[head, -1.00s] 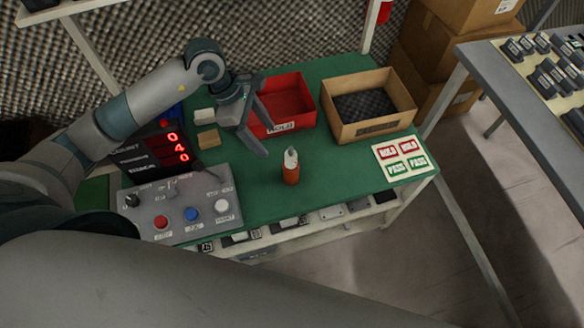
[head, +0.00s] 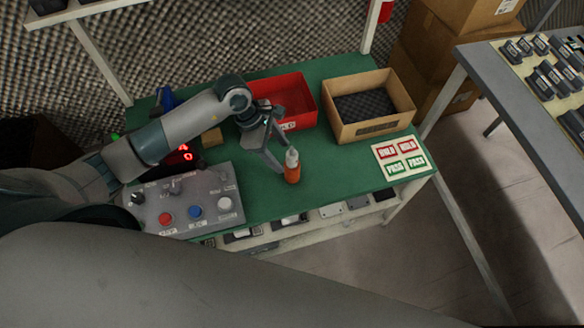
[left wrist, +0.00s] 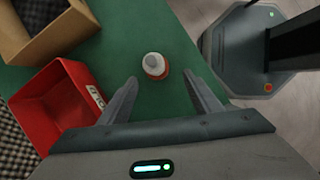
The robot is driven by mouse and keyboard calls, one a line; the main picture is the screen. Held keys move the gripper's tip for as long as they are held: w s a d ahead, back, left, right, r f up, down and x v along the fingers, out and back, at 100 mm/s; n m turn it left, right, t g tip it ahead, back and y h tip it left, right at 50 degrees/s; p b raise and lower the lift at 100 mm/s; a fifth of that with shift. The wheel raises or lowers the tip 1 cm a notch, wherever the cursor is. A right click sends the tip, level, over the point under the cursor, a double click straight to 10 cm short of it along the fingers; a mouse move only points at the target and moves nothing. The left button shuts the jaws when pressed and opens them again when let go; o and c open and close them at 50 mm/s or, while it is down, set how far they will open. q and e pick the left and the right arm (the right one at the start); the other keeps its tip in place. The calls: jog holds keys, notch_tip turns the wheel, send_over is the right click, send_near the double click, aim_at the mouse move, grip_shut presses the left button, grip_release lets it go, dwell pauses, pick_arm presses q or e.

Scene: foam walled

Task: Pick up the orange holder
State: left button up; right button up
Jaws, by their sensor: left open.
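The orange holder (head: 292,173) stands upright on the green table mat, with a white-grey top. In the left wrist view the orange holder (left wrist: 154,67) is seen from above, ahead of and between the two fingers. Only a thin orange rim shows there under the pale top. My left gripper (head: 277,156) is open and empty, just beside the holder at its upper left. In the left wrist view my left gripper (left wrist: 163,85) has its fingers spread apart, and the holder lies just beyond the tips. My right gripper is not in view.
A red bin (head: 310,114) and a cardboard box with dark foam (head: 402,118) stand behind the holder. A control panel with buttons (head: 182,222) is at the left. A label sheet (head: 399,157) lies at the right. The green mat (head: 335,182) right of the holder is clear.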

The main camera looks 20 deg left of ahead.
aim_at(292, 166)
pick_arm(q)
jog(key=shift+p+x, duration=0.3)
jog(key=shift+x, duration=1.6)
jog(key=shift+w+d+f+p, duration=0.1)
jog(key=shift+d+f+p, duration=0.15)
jog(key=shift+f+p, duration=0.3)
jog(key=p+x, duration=0.1)
jog(key=x, duration=0.1)
jog(key=shift+w+d+f, duration=0.15)
jog(key=shift+w+f, duration=0.05)
jog(key=shift+f, duration=0.1)
jog(key=shift+d+f, duration=0.15)
jog(key=shift+f, duration=0.45)
jog(key=shift+c, duration=0.6)
jog(key=shift+w, duration=0.1)
jog(key=c, duration=1.1)
